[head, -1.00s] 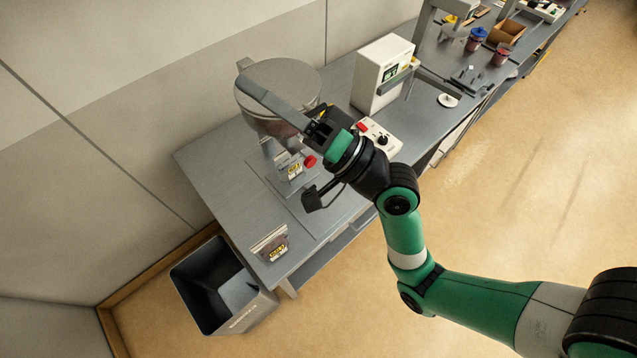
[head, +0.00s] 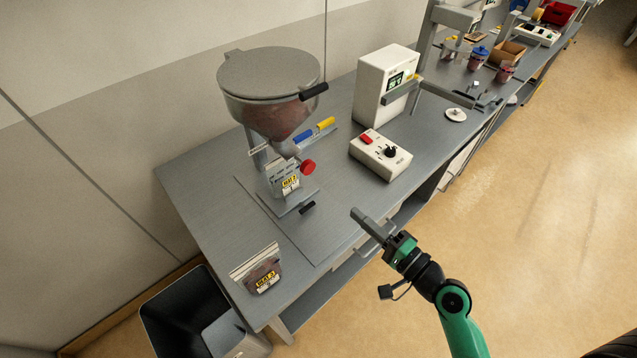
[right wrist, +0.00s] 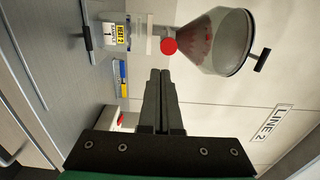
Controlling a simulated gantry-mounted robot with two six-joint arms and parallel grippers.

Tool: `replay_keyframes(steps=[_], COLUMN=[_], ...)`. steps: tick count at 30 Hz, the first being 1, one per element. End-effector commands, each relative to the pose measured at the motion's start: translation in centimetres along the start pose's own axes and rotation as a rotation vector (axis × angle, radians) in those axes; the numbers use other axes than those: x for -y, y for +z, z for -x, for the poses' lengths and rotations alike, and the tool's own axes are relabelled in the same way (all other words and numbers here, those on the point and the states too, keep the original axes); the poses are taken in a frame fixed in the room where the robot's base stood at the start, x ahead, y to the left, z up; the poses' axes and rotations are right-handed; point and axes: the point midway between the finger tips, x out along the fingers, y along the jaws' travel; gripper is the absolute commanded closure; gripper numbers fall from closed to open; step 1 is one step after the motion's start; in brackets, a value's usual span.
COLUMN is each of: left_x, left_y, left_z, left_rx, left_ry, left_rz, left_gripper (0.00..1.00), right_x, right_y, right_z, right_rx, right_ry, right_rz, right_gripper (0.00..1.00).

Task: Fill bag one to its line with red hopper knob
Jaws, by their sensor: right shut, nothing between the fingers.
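The hopper (head: 272,105) has a grey round lid, a black side handle and reddish-brown material inside. Its red knob (head: 308,167) sits at the right of the spout; it also shows in the right wrist view (right wrist: 169,46). A bag labelled 1 (head: 285,178) stands under the spout; in the right wrist view (right wrist: 117,31) it looks pale, and I cannot tell its contents or see its line. My right gripper (head: 357,213) is shut and empty, off the bench's front edge, right of and apart from the knob. Its closed fingers show in the right wrist view (right wrist: 161,75). My left gripper is out of view.
A second bag with dark red contents (head: 265,272) lies at the bench's near left. A white control box (head: 380,155) and white machine (head: 385,85) stand right of the hopper. Blue and yellow pens (head: 315,130) lie behind the spout. A grey bin (head: 190,318) is below.

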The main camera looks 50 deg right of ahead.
Motion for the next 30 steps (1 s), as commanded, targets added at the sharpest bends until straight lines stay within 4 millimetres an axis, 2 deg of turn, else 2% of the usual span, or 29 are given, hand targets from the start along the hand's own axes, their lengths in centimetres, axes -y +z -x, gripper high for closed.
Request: replay_keyframes(steps=[4, 8, 21, 25, 30], left_x=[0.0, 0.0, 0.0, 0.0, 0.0], left_y=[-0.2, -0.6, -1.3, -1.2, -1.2], left_z=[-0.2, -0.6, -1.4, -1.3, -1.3], left_rx=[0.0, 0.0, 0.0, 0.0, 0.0], left_ry=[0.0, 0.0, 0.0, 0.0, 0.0], left_rz=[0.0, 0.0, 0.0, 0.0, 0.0], left_gripper=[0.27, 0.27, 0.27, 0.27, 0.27], right_x=[0.1, 0.3, 0.1, 0.0, 0.0], right_y=[0.0, 0.1, 0.1, 0.1, 0.1], right_z=[-0.7, -2.5, -11.7, -13.3, -14.1], right_rx=[0.002, 0.004, 0.003, 0.002, 0.001], right_ry=[-0.001, -0.002, -0.002, -0.001, 0.0], right_rz=[0.001, 0.003, 0.002, 0.001, 0.001], right_gripper=[1.0, 1.0, 1.0, 1.0, 1.0])
